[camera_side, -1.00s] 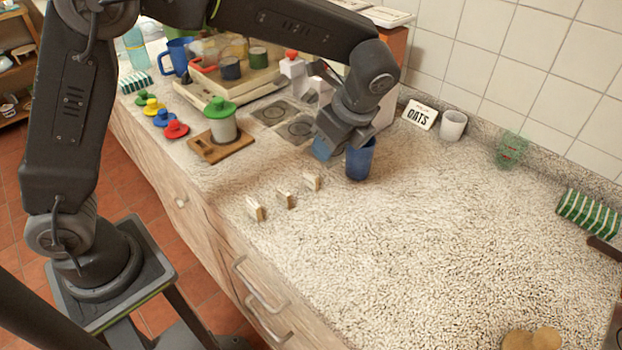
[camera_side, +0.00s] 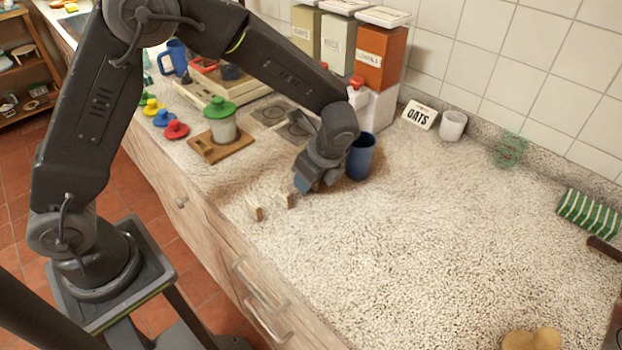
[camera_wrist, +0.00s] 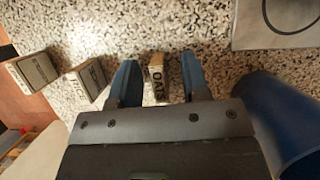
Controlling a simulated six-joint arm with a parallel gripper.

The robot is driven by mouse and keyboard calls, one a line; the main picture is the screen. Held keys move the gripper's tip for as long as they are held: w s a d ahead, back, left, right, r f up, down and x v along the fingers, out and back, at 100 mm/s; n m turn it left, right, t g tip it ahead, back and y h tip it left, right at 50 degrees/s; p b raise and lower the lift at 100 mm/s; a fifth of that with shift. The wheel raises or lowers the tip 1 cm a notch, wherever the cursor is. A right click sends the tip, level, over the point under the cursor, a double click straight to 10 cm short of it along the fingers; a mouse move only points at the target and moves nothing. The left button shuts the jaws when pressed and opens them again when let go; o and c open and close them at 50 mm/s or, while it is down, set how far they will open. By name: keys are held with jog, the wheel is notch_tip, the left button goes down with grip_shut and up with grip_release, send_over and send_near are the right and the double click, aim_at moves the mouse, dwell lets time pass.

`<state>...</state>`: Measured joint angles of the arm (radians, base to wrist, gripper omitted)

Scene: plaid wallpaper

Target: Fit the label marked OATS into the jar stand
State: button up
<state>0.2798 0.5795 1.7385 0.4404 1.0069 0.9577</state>
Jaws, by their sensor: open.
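The small upright label marked OATS (camera_wrist: 157,76) stands on the counter between my two blue fingertips in the wrist view, with a gap seen on both sides. In the side view my gripper (camera_side: 305,184) is open, low over the counter, and hides this label. Two similar pale labels, one nearer (camera_side: 255,209) and one in the middle (camera_side: 285,201), stand in line to its left; they also show in the wrist view (camera_wrist: 36,71). The jar stand (camera_side: 207,151) is a brown wooden board bearing a grey-white jar with a green lid (camera_side: 219,108).
A blue cup (camera_side: 360,158) stands close to the right of my gripper. Coloured lids (camera_side: 176,130) lie left of the stand. The counter at right is mostly clear.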

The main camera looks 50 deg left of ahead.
grip_shut()
dwell(0.3)
jog(key=shift+r, duration=0.1)
